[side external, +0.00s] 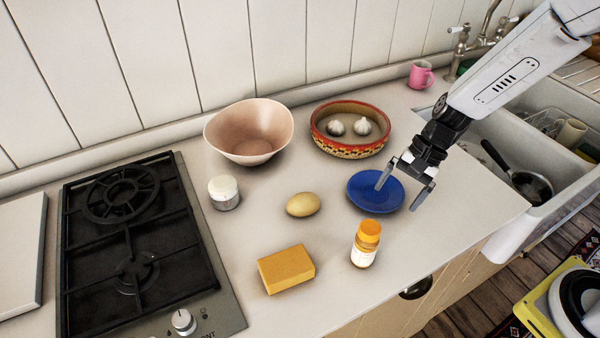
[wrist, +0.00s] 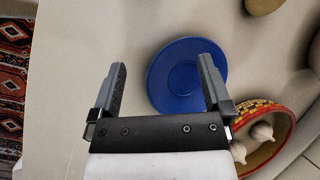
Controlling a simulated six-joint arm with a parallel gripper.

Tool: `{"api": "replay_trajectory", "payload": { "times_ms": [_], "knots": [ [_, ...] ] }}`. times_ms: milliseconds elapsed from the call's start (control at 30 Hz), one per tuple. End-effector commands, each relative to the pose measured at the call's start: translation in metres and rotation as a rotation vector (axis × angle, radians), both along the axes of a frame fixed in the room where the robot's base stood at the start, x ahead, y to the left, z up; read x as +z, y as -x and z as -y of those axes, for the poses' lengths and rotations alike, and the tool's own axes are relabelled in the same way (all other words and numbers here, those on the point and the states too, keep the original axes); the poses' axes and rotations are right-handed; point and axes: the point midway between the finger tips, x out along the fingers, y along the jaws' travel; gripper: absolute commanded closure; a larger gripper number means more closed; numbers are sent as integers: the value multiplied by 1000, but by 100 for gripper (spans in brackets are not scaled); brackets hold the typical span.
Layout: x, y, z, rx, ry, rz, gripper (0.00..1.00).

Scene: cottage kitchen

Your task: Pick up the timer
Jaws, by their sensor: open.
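A small white cylinder (side external: 224,192) with a greyish lower band stands upright on the counter, right of the stove. It may be the timer, but I cannot tell for sure. My gripper (side external: 396,199) is open and empty, above the right side of the blue plate and well to the right of the white cylinder. In the wrist view my gripper (wrist: 162,62) shows its two fingers apart with nothing between them but counter and part of the plate. The white cylinder is not seen in the wrist view.
A tan egg-shaped thing (side external: 303,204) lies between the cylinder and the blue plate (side external: 375,192). A yellow block (side external: 286,269) and an orange-capped bottle (side external: 366,244) stand in front. A pink bowl (side external: 249,132) and a patterned dish (side external: 349,151) with garlic stand behind. The stove (side external: 137,243) is left.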

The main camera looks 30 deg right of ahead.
Motion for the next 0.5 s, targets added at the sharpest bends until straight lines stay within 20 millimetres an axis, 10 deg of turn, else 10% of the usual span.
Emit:
{"api": "replay_trajectory", "payload": {
  "times_ms": [500],
  "knots": [
    [-20, -100, -55, -586, -544, -305, 0]
  ]
}}
